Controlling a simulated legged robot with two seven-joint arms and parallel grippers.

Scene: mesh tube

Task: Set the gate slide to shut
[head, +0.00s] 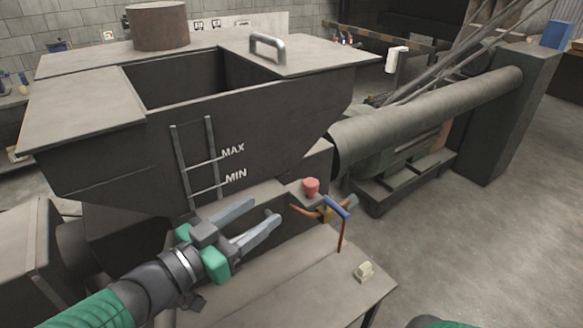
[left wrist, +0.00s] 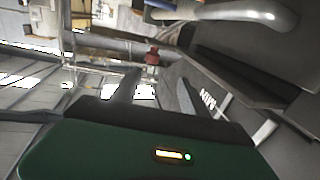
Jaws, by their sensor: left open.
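A red knob (head: 311,187) stands on a grey block below the hopper's right end. It may belong to the gate slide, but no slide plate or marking shows clearly. A red piece, likely the same knob, also shows in the left wrist view (left wrist: 152,57). My left gripper (head: 265,209) is open and empty in front of the hopper, left of the knob and apart from it. My right gripper is out of view.
The grey hopper (head: 95,170) with MAX and MIN marks stands behind my left gripper. A small valve with a blue handle (head: 337,207) and orange pipe is right of the knob. A beige block (head: 364,271) lies on the bench (head: 300,290). Open floor lies to the right.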

